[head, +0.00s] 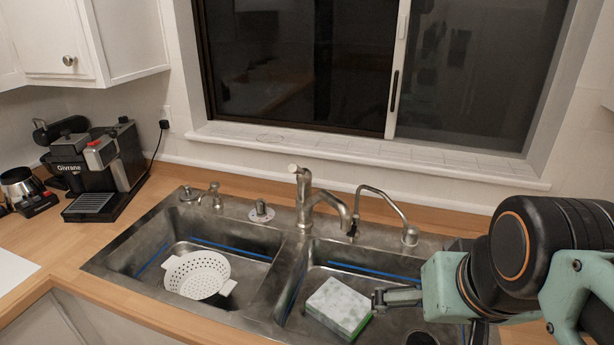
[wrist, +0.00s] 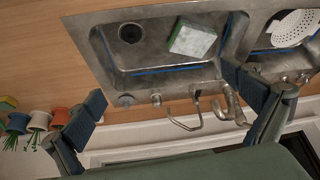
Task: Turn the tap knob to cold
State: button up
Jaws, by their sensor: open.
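The main tap (head: 305,200) is a brushed metal faucet behind the divider of the double sink, with its knob (head: 294,169) on top. It also shows at the right of the wrist view (wrist: 237,108), near one fingertip in the picture. A thinner curved tap (head: 385,203) stands to its right. My gripper (head: 380,299) is over the right basin, in front of and below the main tap's knob in the head view. In the wrist view my gripper (wrist: 163,102) has its two dark fingers wide apart with nothing between them. It appears apart from the tap.
A white and green sponge (head: 339,307) lies in the right basin and a white colander (head: 198,275) in the left. A coffee machine (head: 97,168) stands on the left counter. The window sill (head: 360,151) runs behind the taps. Potted plants (wrist: 38,120) show in the wrist view.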

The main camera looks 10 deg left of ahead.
aim_at(261, 209)
jog(key=i+j+z, duration=0.15)
jog(key=j, duration=0.85)
jog(key=j+z, duration=0.1)
jog(key=j, duration=0.85)
